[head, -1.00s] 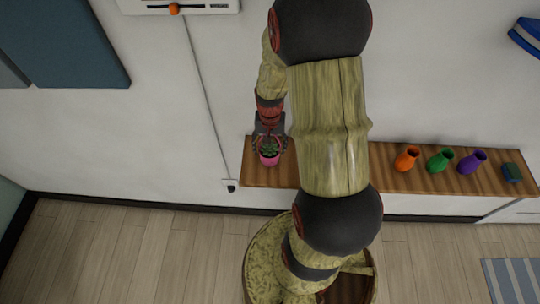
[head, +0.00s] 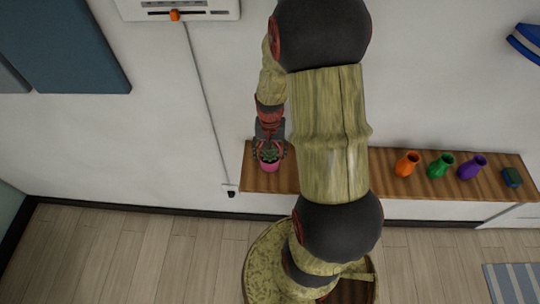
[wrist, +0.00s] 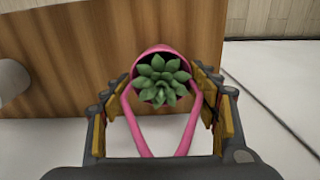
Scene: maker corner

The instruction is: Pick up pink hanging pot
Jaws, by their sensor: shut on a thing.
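The pink hanging pot (head: 269,166) holds a green succulent and is at the left end of the wooden shelf in the head view. In the wrist view the pot (wrist: 153,52) sits between my fingers, its plant facing the camera and its pink V-shaped hanger strap reaching toward my palm. My gripper (head: 270,146) is shut on the pot, with a finger on each side in the wrist view (wrist: 163,105). I cannot tell whether the pot's base touches the shelf.
The wooden shelf (head: 400,188) runs along the white wall. Orange (head: 407,164), green (head: 440,165) and purple (head: 472,166) vases and a dark blue-green block (head: 511,177) stand on its right part. My arm hides its middle. A cable hangs left of the shelf.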

